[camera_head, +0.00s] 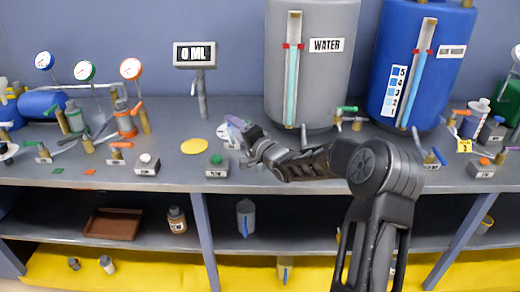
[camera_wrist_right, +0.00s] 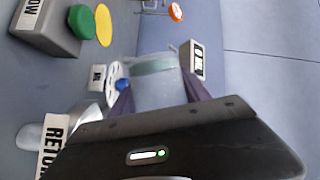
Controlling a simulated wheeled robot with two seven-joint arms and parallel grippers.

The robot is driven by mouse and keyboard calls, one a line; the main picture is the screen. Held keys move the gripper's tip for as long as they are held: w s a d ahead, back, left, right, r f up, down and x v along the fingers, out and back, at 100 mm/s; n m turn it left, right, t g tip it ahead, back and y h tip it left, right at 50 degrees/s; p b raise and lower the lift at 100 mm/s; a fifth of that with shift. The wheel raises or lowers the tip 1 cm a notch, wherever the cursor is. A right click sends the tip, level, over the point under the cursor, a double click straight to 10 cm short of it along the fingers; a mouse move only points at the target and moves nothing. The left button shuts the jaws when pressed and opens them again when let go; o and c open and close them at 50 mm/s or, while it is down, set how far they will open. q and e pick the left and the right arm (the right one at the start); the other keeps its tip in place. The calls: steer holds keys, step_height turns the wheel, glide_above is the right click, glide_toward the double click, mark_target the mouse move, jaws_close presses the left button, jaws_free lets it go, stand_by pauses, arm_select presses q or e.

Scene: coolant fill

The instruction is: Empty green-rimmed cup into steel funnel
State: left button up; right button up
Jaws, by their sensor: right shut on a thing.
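My right gripper (camera_head: 247,138) reaches in from the right above the bench, left of the WATER tank. In the right wrist view its two dark fingers (camera_wrist_right: 159,97) are shut on a clear cup (camera_wrist_right: 165,92) with a pale green rim (camera_wrist_right: 153,65). The cup is mostly hidden by the gripper in the head view, and I cannot tell its contents or exact tilt. A shiny silver piece (camera_wrist_right: 85,115) beside the fingers may be the steel funnel, but this is unclear. My left gripper is not in view.
A display (camera_head: 195,54) reads 0 ML. A grey box with a green button (camera_head: 216,160) and a yellow disc (camera_head: 194,146) lie near the gripper. The WATER tank (camera_head: 335,75) and blue tank (camera_head: 442,85) stand behind. Valves and gauges crowd the bench's left.

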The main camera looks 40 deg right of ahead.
steer(key=shift+s+d+r+m+p, duration=0.2)
steer(key=shift+d+r+m+p, duration=0.1)
steer(key=shift+d+m+p, duration=0.25)
stand_by(0.4)
steer(key=shift+s+d+r+m+t, duration=0.1)
steer(key=shift+r+m+t, duration=0.15)
steer(key=shift+m, duration=0.3)
steer(key=shift+d+r+m+t, duration=0.1)
steer(key=shift+m+t, duration=0.25)
steer(key=shift+m, duration=0.15)
stand_by(0.6)
steer(key=shift+a+f+n, duration=0.1)
steer(key=shift+n, duration=0.3)
steer(key=a+f+n+b, duration=0.1)
steer(key=f+n+g+b, duration=0.1)
steer(key=shift+w+a+n+b, duration=0.35)
steer(key=shift+n+b, duration=0.05)
step_height(320, 180, up, 3)
steer(key=p, duration=0.1)
steer(key=n+g+p, duration=0.1)
steer(key=p, duration=0.1)
steer(key=shift+f+n, duration=0.2)
steer(key=shift+n, duration=0.1)
steer(key=shift+a+f+b, duration=0.1)
steer(key=shift+f+b, duration=0.2)
steer(key=shift+f, duration=0.15)
steer(key=shift+d, duration=0.2)
steer(key=shift+a, duration=0.1)
steer(key=shift+f, duration=0.1)
